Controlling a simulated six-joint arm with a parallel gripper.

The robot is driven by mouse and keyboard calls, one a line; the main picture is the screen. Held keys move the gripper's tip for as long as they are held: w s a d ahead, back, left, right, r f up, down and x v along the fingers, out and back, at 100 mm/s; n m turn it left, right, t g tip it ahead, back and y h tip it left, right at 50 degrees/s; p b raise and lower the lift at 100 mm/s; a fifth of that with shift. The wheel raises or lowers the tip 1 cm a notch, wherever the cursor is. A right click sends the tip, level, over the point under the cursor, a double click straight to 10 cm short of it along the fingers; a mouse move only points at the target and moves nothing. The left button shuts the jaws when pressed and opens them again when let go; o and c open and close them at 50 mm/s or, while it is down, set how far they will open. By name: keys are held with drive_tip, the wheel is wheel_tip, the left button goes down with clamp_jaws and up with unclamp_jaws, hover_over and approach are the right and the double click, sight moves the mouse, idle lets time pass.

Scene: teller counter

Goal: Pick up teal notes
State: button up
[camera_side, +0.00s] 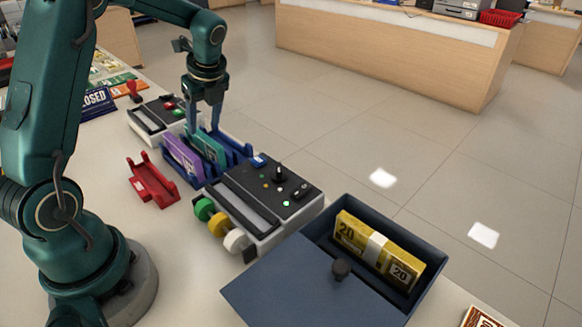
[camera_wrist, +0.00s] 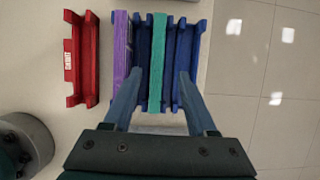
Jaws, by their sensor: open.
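The teal notes (camera_side: 209,147) stand on edge in a slotted blue rack (camera_side: 243,150), beside a bundle of purple notes (camera_side: 184,157). In the wrist view the teal notes (camera_wrist: 159,60) are a narrow upright strip in the rack (camera_wrist: 186,50), with the purple notes (camera_wrist: 122,50) to their left. My gripper (camera_side: 209,128) is above the rack, pointing down. In the wrist view my gripper (camera_wrist: 162,82) is open, with one finger on each side of the teal strip.
A red empty holder (camera_side: 152,182) is left of the rack. A machine with a black top (camera_side: 270,187) stands close in front, and another machine (camera_side: 157,120) behind. A dark blue box (camera_side: 437,262) holds yellow notes (camera_side: 352,230); its lid or panel (camera_side: 300,285) lies beside it.

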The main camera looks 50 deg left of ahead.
sight(202, 135)
drive_tip(key=shift+s+a+f, duration=0.15)
drive_tip(key=shift+a+f, duration=0.05)
drive_tip(key=shift+f, duration=0.3)
drive_tip(key=shift+x, duration=2.3)
clamp_jaws()
